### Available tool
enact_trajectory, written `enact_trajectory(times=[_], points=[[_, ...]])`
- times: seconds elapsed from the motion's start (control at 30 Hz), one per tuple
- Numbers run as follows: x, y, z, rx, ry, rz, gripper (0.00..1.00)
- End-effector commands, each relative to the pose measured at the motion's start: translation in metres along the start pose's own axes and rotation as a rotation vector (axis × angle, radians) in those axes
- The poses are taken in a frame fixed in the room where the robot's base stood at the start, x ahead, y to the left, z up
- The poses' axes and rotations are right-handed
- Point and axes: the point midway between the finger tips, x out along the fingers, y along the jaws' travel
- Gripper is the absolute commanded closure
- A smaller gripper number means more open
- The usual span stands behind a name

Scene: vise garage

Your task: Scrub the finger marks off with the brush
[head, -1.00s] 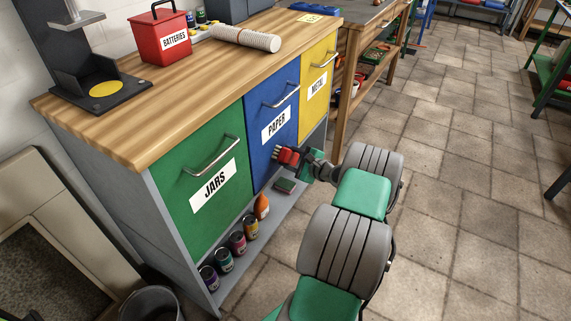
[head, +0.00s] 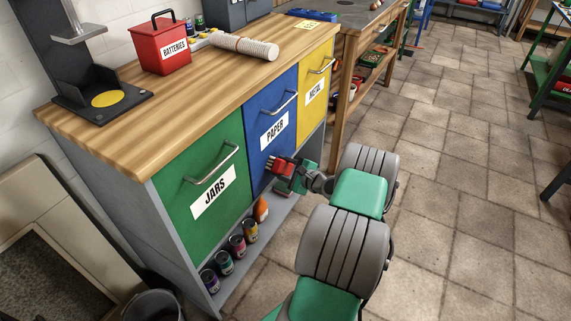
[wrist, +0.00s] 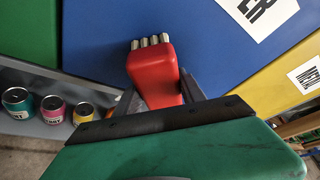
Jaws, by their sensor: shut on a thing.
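My gripper (head: 297,177) is shut on the red brush (head: 279,166), which also fills the middle of the wrist view (wrist: 153,75). The brush's pale bristle tufts (wrist: 151,42) point toward the blue PAPER drawer front (head: 268,156). In the head view the brush is at the lower part of that front. I cannot tell whether the bristles touch it. The blue front also spans the top of the wrist view (wrist: 95,45). No finger marks can be made out on it.
The green JARS front (head: 182,200) is left and the yellow METAL front (head: 316,90) right. Several cans (head: 237,245) and an orange bottle (head: 261,210) stand on the low shelf. Open tiled floor (head: 470,200) lies to the right.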

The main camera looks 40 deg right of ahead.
Motion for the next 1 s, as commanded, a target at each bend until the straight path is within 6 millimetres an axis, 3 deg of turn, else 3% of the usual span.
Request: enact_trajectory(times=[0.13, 0.6, 1.0], points=[[-0.005, 0.002, 0.001, 0.002, -0.009, 0.006, 1.0], [-0.055, -0.001, -0.023, 0.003, 0.0, -0.001, 1.0], [-0.06, 0.0, -0.025, 0.002, -0.001, 0.0, 1.0]])
